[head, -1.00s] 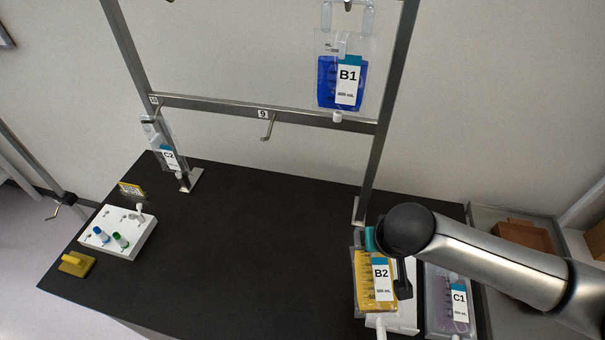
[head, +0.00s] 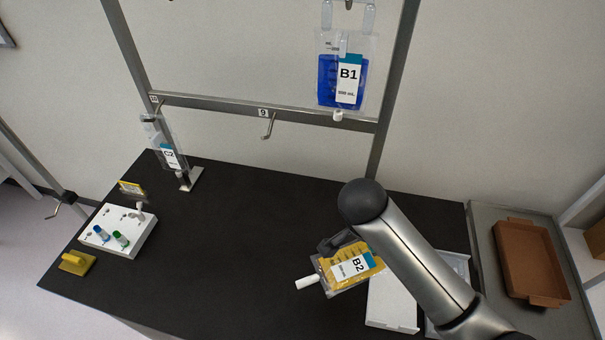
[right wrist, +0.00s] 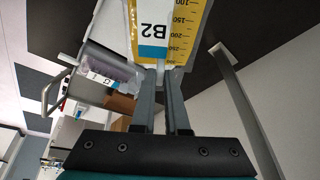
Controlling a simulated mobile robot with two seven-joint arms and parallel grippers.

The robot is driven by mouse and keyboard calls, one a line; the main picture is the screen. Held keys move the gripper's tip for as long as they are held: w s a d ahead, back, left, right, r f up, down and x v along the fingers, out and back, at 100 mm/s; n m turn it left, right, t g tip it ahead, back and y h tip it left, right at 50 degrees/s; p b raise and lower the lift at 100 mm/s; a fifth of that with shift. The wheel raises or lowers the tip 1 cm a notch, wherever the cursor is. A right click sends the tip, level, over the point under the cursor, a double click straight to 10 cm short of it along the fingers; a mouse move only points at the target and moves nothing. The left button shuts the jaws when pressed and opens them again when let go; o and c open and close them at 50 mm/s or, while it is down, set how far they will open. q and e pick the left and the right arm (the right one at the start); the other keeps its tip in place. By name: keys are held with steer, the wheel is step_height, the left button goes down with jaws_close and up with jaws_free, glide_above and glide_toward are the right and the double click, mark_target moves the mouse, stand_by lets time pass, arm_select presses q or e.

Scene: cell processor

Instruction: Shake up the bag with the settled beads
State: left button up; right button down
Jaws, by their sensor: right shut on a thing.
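The yellow bag labelled B2 (head: 330,280) is held above the bench, turned on its side with its white port pointing left in the head view. My right gripper (right wrist: 160,72) is shut on one end of this bag; in the head view my arm partly covers it. The bag B1 (head: 327,85) with blue contents hangs upright on the rack. The bag C2 (head: 158,138) hangs at the rack's left post. The bag C1 (right wrist: 112,66) shows in the right wrist view; my arm mostly hides it in the head view. I cannot make out settled beads. My left gripper is out of view.
A white tray (head: 388,312) lies on the black bench below B2. The metal rack has an empty hook (head: 267,128) at 9. A white box with blue and green tubes (head: 128,240) and a yellow block (head: 77,263) stand left. A brown tray (head: 525,265) is right. The bench middle is clear.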

steer(key=shift+d+n+t, duration=0.1)
steer(key=shift+n+t, duration=0.2)
steer(key=shift+n, duration=0.9)
steer(key=n+y, duration=0.1)
steer(key=n, duration=0.3)
steer(key=shift+t, duration=0.4)
steer(key=n+y, duration=0.1)
steer(key=n, duration=0.3)
steer(key=shift+t, duration=0.3)
steer(key=n+y, duration=0.1)
steer(key=n, duration=0.2)
steer(key=w+b, duration=0.1)
steer(key=b, duration=0.2)
steer(key=w+b, duration=0.1)
steer(key=b, duration=0.3)
steer(key=w+a+f+b, duration=0.1)
steer(key=w+b, duration=0.1)
steer(key=b, duration=0.2)
steer(key=shift+f, duration=0.1)
steer(key=b, duration=1.1)
steer(key=shift+d+f+n+b, duration=0.3)
steer(key=shift+f, duration=0.05)
steer(key=shift+s+d+b, duration=0.15)
steer(key=shift+s+b, duration=0.05)
steer(key=shift+b, duration=0.5)
steer(key=shift+r, duration=0.2)
